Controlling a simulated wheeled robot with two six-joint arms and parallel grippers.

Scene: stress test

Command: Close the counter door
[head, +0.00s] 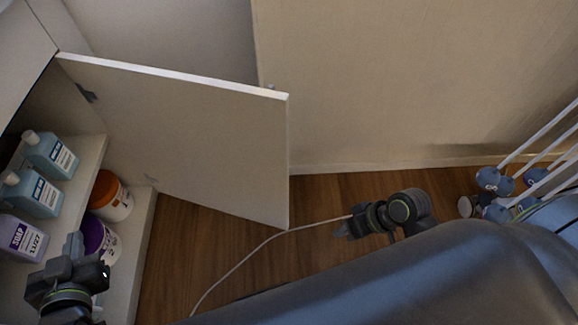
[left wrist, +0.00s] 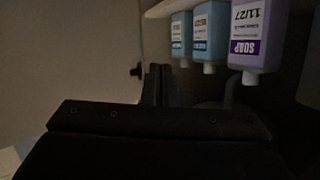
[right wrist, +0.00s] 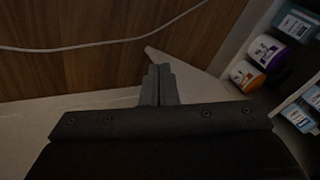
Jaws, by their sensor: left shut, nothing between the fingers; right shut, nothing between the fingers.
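The counter door (head: 190,135) is a beige panel that stands wide open, hinged at the counter's far end on the left. Its free edge reaches the middle of the head view. The open counter (head: 88,165) shows its shelves at the left. My left gripper (head: 77,245) is shut and empty, in front of the counter's shelves. My right gripper (head: 345,230) is shut and empty, over the floor, to the right of the door's free edge and apart from it. In the right wrist view the shut fingers (right wrist: 159,75) point toward the floor and the counter.
Blue bottles (head: 52,155) and a purple soap bottle (head: 22,238) stand on the upper shelf. An orange-lidded tub (head: 110,195) and a purple-lidded tub (head: 98,238) stand below. A white cable (head: 250,255) lies on the wooden floor. A rack with blue parts (head: 490,180) is at the right.

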